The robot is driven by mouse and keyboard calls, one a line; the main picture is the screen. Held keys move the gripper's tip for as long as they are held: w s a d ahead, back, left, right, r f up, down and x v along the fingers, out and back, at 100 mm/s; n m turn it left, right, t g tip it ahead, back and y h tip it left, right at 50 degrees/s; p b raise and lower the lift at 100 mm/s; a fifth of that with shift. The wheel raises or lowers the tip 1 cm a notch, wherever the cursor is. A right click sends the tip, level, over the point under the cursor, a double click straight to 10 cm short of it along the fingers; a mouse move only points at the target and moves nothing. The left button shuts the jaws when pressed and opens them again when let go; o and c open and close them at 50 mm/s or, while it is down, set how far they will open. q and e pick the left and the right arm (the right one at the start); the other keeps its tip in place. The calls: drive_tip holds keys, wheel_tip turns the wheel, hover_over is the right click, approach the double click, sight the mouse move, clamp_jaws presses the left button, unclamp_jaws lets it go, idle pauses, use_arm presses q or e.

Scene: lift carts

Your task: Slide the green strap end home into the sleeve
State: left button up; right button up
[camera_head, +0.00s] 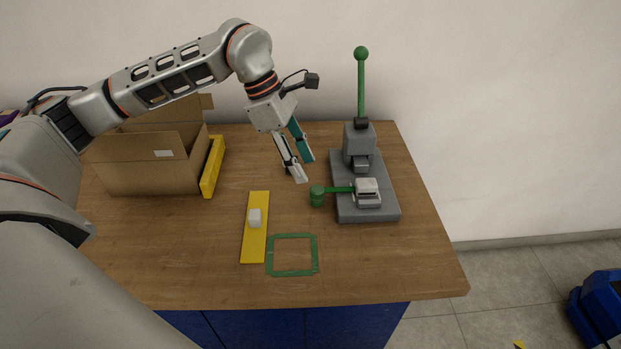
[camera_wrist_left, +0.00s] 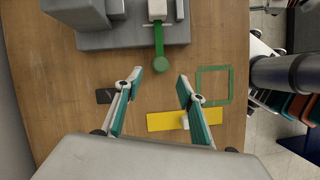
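The green strap (camera_head: 340,189) lies at the near left of the grey press base (camera_head: 382,208). It runs into a pale block (camera_head: 367,187), which looks like the sleeve; how deep it sits I cannot tell. Its outer end carries a green cylindrical knob (camera_head: 317,196), which stands out past the base's left edge. The strap (camera_wrist_left: 159,40) and knob (camera_wrist_left: 162,65) also show in the left wrist view. My left gripper (camera_head: 304,168) is open and empty, with its fingers pointing down, just behind and left of the knob. In the left wrist view the knob appears between and beyond the fingertips (camera_wrist_left: 160,76).
The press has a tall green-knobbed lever (camera_head: 361,85). A yellow plate (camera_head: 254,242) bearing a white cube (camera_head: 254,217) and a green square frame (camera_head: 270,255) lie in front. A cardboard box (camera_head: 150,178) and yellow bar (camera_head: 212,166) stand left. A dark patch (camera_wrist_left: 105,96) shows near the fingers.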

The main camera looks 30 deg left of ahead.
use_arm(q)
drive_tip(key=shift+v, duration=1.6)
drive_tip(key=shift+f, duration=0.1)
